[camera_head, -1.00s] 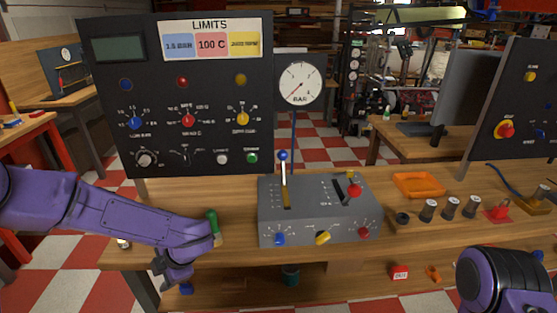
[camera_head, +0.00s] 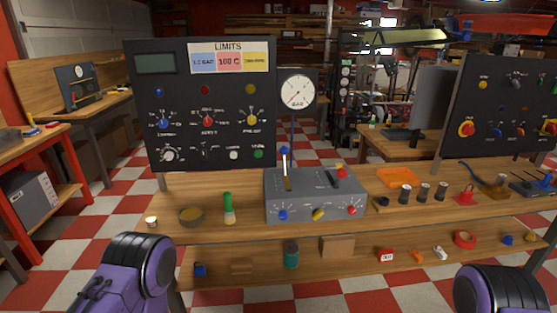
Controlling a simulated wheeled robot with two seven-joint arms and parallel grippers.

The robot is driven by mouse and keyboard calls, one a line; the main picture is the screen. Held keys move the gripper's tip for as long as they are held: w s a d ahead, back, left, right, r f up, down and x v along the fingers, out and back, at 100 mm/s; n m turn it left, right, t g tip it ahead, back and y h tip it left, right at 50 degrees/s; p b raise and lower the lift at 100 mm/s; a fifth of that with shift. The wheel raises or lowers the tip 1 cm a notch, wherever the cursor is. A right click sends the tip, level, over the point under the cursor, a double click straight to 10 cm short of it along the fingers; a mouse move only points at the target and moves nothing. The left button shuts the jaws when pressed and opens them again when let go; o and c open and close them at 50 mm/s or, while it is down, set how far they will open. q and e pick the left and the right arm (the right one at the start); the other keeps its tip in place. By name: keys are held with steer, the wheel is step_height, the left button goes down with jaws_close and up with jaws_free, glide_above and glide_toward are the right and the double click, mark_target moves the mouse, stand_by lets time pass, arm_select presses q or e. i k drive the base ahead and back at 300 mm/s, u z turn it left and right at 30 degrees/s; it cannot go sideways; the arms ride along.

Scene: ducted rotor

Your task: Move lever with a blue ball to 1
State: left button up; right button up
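The lever with the blue ball (camera_head: 284,151) stands up from the left slot of the grey control box (camera_head: 318,207) on the workbench. Its pale shaft rises from the slot, with the blue ball at the top. The scale marks beside the slot are too small to read. A second lever with a red ball (camera_head: 341,171) is in the right slot of the box. Neither of my grippers is in view; only purple parts of my arms show at the bottom left and bottom right, apart from the box.
A black LIMITS panel (camera_head: 200,120) stands behind the box, with a pressure gauge (camera_head: 297,91) beside it. An orange tray (camera_head: 396,178) and several dark cylinders lie to the right.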

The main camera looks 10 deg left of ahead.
mark_target(283, 151)
steer(key=z, duration=0.4)
steer(key=i, duration=1)
steer(key=u, duration=0.5)
